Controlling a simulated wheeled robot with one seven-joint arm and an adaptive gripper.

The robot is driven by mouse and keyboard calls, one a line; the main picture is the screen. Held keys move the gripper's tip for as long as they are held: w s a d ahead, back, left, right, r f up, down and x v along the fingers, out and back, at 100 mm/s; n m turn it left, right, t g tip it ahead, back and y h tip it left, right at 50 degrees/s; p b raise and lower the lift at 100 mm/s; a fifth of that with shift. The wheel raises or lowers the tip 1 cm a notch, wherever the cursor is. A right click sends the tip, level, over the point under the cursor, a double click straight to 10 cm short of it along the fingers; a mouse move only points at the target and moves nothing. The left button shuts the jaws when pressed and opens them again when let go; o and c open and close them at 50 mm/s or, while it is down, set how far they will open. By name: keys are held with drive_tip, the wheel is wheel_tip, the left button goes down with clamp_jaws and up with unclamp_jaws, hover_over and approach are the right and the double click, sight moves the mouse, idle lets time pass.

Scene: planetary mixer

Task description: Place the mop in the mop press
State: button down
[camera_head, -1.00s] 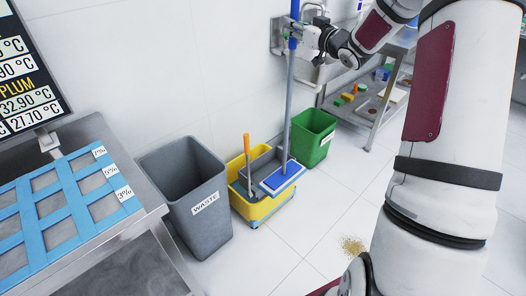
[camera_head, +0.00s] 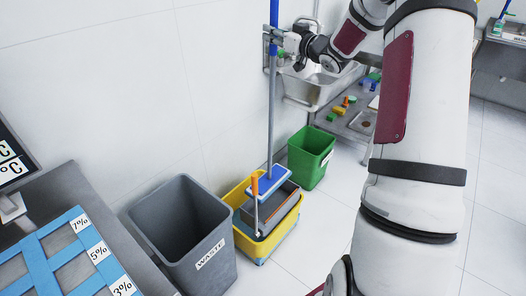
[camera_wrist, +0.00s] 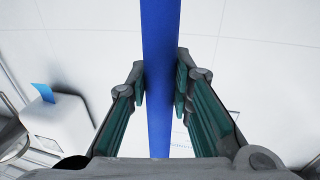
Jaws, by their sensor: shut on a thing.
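The mop has a blue grip, a long grey pole (camera_head: 272,110) and a flat blue head (camera_head: 269,179). My gripper (camera_head: 278,38) is shut on the blue grip near the top of the pole. In the wrist view, both fingers of my gripper (camera_wrist: 160,85) press on the blue grip (camera_wrist: 160,40). The mop stands nearly upright. Its head is over the grey mop press (camera_head: 282,203) on the yellow bucket (camera_head: 272,245). I cannot tell whether the head rests inside the press or is just above it. The press has an orange-tipped lever (camera_head: 255,187) at the front left.
A grey waste bin (camera_head: 195,250) stands left of the bucket and a green bin (camera_head: 311,155) to its right. A metal sink (camera_head: 318,88) and a shelf with small items are behind. A steel table (camera_head: 55,195) with a blue rack is at left.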

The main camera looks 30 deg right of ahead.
sight(272, 86)
drive_tip(key=shift+w+f, duration=0.2)
drive_tip(key=shift+f, duration=0.1)
wheel_tip(272, 86, down, 17)
drive_tip(key=shift+f+b, duration=0.1)
drive_tip(key=shift+b, duration=0.45)
drive_tip(key=shift+f, duration=0.15)
drive_tip(key=c, duration=1.4)
unclamp_jaws()
drive_tip(key=shift+c, duration=0.2)
